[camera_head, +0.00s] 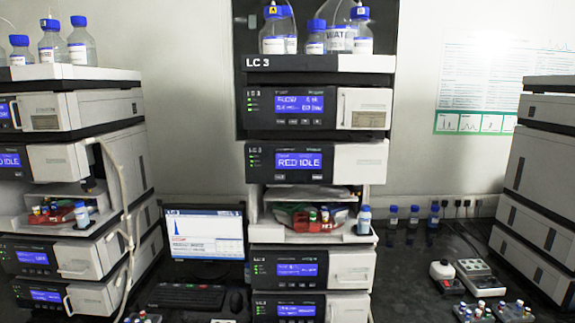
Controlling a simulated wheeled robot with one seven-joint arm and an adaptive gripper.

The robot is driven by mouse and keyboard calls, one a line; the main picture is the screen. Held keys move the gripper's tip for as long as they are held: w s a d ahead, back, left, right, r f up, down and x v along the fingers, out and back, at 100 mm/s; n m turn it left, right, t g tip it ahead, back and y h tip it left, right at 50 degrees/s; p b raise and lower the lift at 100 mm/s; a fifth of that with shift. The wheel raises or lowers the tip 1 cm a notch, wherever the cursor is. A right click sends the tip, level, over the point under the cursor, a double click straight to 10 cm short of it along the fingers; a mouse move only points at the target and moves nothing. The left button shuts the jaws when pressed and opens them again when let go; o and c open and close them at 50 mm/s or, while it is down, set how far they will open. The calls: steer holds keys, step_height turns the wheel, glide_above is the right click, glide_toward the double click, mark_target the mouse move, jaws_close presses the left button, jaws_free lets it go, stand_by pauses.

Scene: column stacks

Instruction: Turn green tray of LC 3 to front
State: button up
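The LC 3 stack (257,62) stands upright in the middle of the head view. Its open sampler bay (254,205) is about halfway down, between the module reading RED IDLE and the lower modules. Inside the bay a red tray (318,226) with vials faces the front. A blue-capped vial bottle (365,219) stands at the bay's right front corner. My gripper is not in view.
Another stack (75,160) with its own open bay and red tray stands at the left, with tubing down its side. A monitor (205,235) and keyboard sit between the stacks. Small blue-capped bottles (413,215) and vial racks (515,311) are on the dark bench at the right.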

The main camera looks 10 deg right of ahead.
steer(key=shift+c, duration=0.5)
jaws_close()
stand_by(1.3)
